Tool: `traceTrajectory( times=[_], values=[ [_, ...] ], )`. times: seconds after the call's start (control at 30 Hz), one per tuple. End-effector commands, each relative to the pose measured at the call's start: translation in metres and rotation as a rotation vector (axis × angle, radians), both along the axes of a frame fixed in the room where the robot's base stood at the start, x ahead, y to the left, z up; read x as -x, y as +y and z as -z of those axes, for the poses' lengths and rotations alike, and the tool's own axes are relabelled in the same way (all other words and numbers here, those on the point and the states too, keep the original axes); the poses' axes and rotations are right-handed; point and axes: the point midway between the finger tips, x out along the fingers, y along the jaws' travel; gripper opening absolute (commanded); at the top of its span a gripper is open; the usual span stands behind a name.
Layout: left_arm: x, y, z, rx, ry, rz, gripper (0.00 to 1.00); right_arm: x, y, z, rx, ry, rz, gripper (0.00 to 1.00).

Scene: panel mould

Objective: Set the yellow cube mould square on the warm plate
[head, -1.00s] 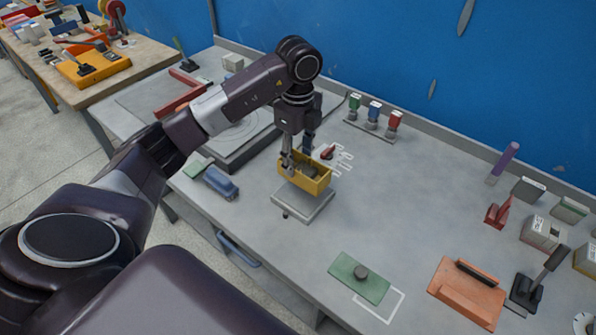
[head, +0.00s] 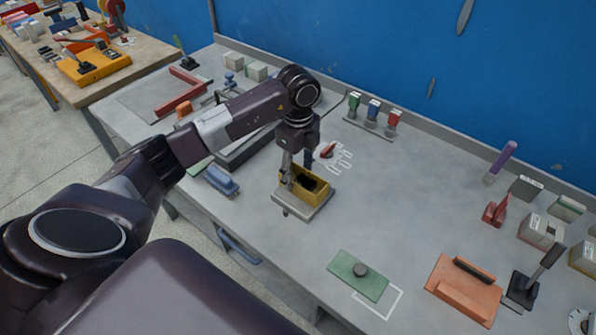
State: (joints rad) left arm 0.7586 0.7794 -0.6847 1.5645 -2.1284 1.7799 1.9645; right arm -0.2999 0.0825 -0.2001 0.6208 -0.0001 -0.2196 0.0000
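The yellow cube mould (head: 317,194) is an open-topped box with a dark inside. It sits on or just above the small grey warm plate (head: 291,207), toward its back; a thin gap cannot be ruled out. The mould's sides look roughly in line with the plate's edges. My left gripper (head: 297,172) points straight down with one finger at the mould's left side and the other behind it, and appears shut on it. The fingers hide part of the mould's left and back walls. My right gripper is not in view.
A blue block-like tool (head: 221,181) lies left of the plate. A red clip-like piece (head: 327,151) and white outlines lie behind it. A green plate with a knob (head: 358,275) lies front right, with clear bench between.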

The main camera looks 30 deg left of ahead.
Motion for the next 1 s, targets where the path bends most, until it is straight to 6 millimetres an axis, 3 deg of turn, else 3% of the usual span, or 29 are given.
traceTrajectory(
  times=[0.3,0.47,0.77,1.0],
  values=[
    [0.000,0.000,-0.001,0.000,0.000,0.000,0.60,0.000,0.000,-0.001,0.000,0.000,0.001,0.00],
    [-0.001,0.000,-0.013,0.000,-0.003,0.000,0.60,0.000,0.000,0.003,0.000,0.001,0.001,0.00],
    [-0.002,0.000,-0.077,0.001,-0.007,0.000,0.60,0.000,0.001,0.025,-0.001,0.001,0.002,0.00],
    [-0.001,0.001,-0.115,-0.002,-0.003,-0.001,0.60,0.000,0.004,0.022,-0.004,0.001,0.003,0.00]
  ],
)
